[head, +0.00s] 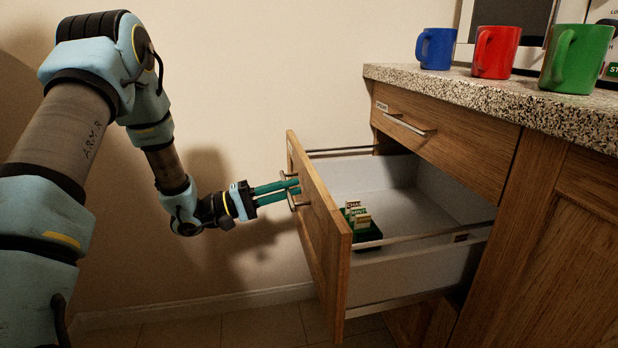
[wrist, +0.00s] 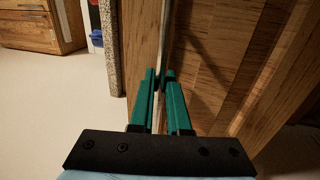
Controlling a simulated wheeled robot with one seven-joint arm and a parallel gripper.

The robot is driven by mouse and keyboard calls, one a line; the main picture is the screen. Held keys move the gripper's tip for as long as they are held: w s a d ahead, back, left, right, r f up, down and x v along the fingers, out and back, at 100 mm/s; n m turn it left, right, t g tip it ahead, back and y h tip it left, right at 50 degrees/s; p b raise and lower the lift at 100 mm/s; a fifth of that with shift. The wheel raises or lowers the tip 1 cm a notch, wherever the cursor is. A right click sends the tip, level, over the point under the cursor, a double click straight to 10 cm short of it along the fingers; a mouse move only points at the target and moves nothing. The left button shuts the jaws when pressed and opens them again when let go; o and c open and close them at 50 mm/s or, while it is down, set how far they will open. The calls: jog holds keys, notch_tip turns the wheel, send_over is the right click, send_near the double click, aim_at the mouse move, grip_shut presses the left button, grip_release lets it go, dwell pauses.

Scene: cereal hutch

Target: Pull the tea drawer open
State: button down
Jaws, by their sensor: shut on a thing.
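The tea drawer (head: 320,225) is a wooden-fronted drawer with a pale inside, standing well out from the cabinet below the top drawer. A dark box of tea packets (head: 362,228) lies inside it. My gripper (head: 291,187) is at the drawer's front, its green fingers shut on the bar handle (head: 291,203). In the wrist view the fingers (wrist: 160,77) close on either side of the thin metal handle (wrist: 164,45), with the wooden drawer front (wrist: 215,70) to the right.
A closed, labelled upper drawer (head: 440,135) sits under the speckled countertop (head: 480,90). Blue (head: 436,48), red (head: 495,52) and green (head: 575,58) mugs stand on the counter. The wall is behind my arm; floor shows below the open drawer.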

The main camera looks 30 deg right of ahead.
jog(key=shift+v, duration=0.85)
jog(key=shift+r, duration=0.15)
jog(key=c, duration=0.9)
grip_release()
jog(key=p+v, duration=0.1)
jog(key=v, duration=0.9)
jog(key=shift+w+a, duration=0.2)
jog(key=shift+a, duration=0.15)
jog(key=shift+s, duration=0.1)
